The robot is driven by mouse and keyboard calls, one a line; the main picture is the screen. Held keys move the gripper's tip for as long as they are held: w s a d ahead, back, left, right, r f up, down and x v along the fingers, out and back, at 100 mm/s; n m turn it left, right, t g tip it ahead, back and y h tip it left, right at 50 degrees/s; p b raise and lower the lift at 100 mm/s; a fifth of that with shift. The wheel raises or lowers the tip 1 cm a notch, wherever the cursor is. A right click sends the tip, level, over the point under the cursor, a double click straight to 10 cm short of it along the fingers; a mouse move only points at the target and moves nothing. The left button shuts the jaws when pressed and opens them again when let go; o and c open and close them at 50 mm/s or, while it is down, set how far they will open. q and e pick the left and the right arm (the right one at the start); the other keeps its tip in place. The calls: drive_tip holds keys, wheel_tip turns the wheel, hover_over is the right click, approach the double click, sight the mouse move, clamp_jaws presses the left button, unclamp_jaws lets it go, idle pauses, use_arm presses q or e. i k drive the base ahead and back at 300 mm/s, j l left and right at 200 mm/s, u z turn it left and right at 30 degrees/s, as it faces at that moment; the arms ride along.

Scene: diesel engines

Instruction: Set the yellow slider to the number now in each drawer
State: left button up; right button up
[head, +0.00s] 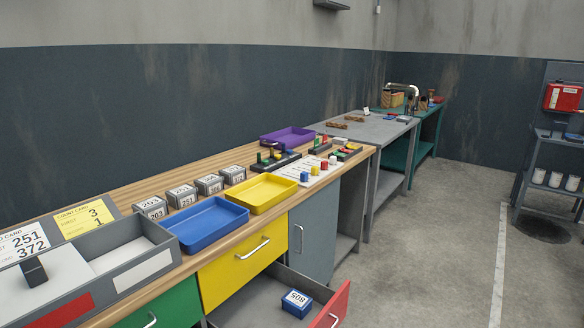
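The red drawer (336,307) at the bottom is pulled open. Inside it lies a blue box (296,303) with a white number label, apparently 508, upside down to me. The yellow drawer (243,268) and green drawer (167,306) are shut. A white board (300,168) on the bench carries small coloured pieces: a blue one (304,177), a yellow one (316,170) and a red one (324,165). The yellow piece may be the slider; its setting is too small to read. A yellow count card (84,216) shows 3 and 1. Neither gripper is in view.
Blue (205,224), yellow (264,193) and purple (288,138) trays stand on the wooden bench. A grey divided box (120,255) fills the near left. The floor (430,240) on the right is clear.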

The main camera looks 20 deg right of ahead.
sight(315, 170)
drive_tip(key=i+l+u, duration=0.15)
drive_tip(key=l+u, duration=0.3)
drive_tip(key=i+l+u, duration=0.1)
drive_tip(key=l+u, duration=0.2)
drive_tip(key=u, duration=0.15)
drive_tip(key=l+u, duration=0.5)
drive_tip(key=l, duration=2.3)
